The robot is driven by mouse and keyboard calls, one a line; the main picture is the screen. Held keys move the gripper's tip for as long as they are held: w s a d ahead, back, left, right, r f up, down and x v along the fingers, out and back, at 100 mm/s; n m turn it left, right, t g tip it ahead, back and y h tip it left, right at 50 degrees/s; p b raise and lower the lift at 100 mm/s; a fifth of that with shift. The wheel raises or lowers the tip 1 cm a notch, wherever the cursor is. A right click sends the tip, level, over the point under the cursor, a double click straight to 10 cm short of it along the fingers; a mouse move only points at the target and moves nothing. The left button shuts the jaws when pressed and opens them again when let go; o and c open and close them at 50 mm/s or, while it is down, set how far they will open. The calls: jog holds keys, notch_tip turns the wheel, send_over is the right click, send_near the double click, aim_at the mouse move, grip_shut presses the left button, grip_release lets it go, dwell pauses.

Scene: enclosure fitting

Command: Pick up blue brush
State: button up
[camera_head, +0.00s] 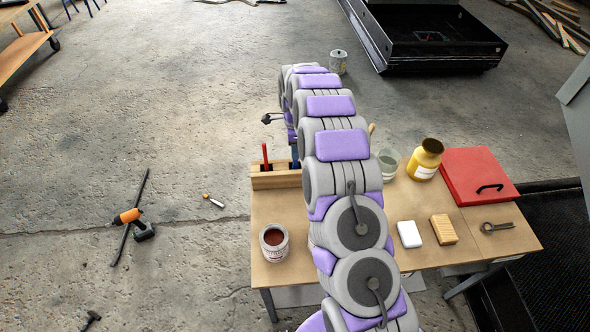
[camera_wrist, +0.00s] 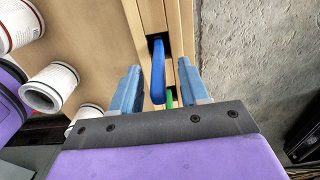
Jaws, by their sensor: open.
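The blue brush (camera_wrist: 158,78) stands in a slot of a wooden holder (camera_wrist: 182,25), its blue handle sticking out towards the wrist camera. My gripper (camera_wrist: 159,68) is open, with one blue-grey finger on each side of the handle. Gaps show between the handle and both fingers, so neither appears to touch it. The brush's lower end is hidden in the holder.
A red handle (camera_head: 265,154) and a green one (camera_wrist: 169,98) also stand in the holder.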

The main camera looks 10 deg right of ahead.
jog(key=shift+f, duration=0.9)
grip_shut()
